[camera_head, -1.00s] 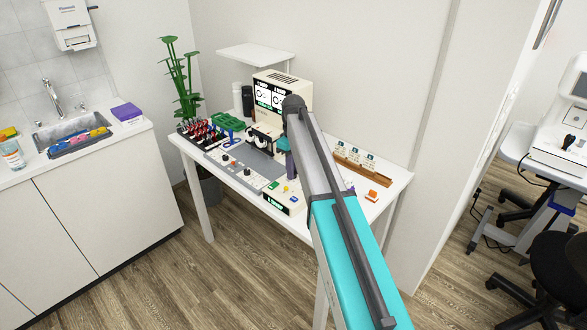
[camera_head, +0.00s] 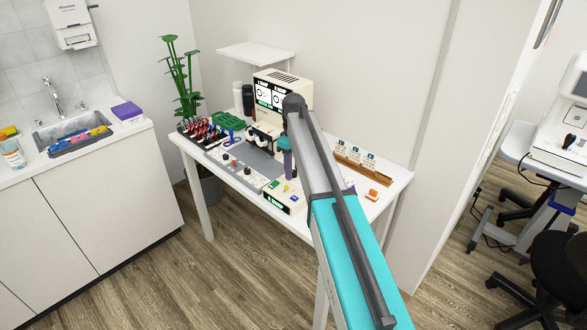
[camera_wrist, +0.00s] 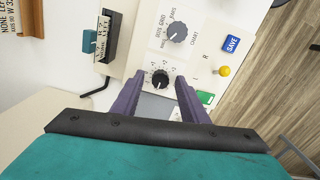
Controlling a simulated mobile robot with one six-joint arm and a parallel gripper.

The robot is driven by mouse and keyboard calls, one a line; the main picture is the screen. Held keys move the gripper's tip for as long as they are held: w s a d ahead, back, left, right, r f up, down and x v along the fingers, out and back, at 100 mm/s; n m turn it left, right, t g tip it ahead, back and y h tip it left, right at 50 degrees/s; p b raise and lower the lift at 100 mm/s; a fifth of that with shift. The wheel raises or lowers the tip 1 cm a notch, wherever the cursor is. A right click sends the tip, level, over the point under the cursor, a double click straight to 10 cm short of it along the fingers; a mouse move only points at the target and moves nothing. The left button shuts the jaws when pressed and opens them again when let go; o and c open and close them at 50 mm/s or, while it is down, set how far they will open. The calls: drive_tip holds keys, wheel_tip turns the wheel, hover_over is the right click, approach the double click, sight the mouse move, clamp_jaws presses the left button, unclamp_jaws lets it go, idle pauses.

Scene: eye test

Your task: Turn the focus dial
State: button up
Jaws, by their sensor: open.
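In the head view my gripper (camera_head: 287,163) is over the table, mostly behind my arm, and this dial cannot be made out.
A grey selector dial (camera_wrist: 177,32), a blue SAVE button (camera_wrist: 231,44) and a yellow knob (camera_wrist: 224,71) are close by. On the table (camera_head: 333,188) stand a beige machine (camera_head: 298,94), a control panel (camera_head: 238,167), a green tray (camera_head: 228,119) and a wooden rail (camera_head: 362,168).

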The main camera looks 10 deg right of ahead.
wheel_tip(320, 180, up, 14)
drive_tip(key=b, duration=0.2)
idle(0.6)
drive_tip(key=shift+f, duration=0.15)
